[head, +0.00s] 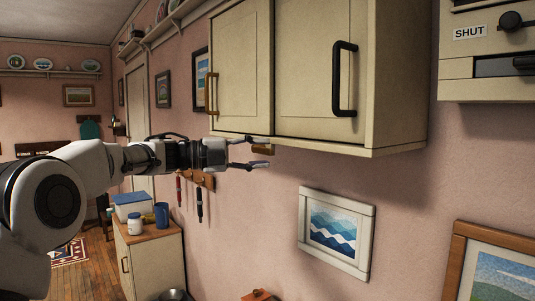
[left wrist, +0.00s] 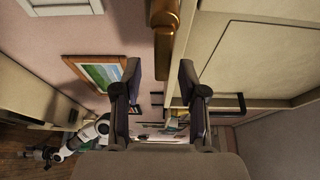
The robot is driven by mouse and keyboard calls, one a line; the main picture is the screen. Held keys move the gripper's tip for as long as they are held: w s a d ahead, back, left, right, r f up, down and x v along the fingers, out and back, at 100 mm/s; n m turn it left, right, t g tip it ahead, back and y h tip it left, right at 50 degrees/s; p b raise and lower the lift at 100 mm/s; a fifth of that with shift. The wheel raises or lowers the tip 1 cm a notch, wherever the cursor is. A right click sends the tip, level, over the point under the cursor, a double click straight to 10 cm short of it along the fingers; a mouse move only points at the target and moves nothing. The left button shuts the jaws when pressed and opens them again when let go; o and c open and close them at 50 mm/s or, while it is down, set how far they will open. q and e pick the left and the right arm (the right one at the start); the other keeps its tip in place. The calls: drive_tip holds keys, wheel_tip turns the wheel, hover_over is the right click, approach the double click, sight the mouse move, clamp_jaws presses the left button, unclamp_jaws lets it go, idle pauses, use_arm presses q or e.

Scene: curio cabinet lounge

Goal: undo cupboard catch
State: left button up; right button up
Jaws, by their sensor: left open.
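The cream wall cupboard (head: 318,75) has two doors, and both look shut. A small brown-gold catch (head: 263,149) sits at its lower edge, below the doors. The catch also shows in the left wrist view (left wrist: 163,40), top centre, ahead of the fingers. My left gripper (head: 258,153) is open just below the cupboard, with its fingers at the catch; it also shows in the left wrist view (left wrist: 160,72). I cannot tell whether they touch it. A small dark tip, apparently my right gripper (left wrist: 42,153), shows low in the left wrist view; its jaws are unclear.
The doors carry a brass handle (head: 210,94) and a black handle (head: 343,79). A cream unit (head: 484,68) labelled SHUT is at the right. A wave picture (head: 337,231) hangs below the cupboard. A low cabinet (head: 151,255) holds a blue mug (head: 161,214).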

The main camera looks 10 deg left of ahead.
use_arm(q)
drive_tip(key=v, duration=0.9)
drive_tip(key=shift+s+a, duration=0.2)
drive_tip(key=shift+a, duration=0.15)
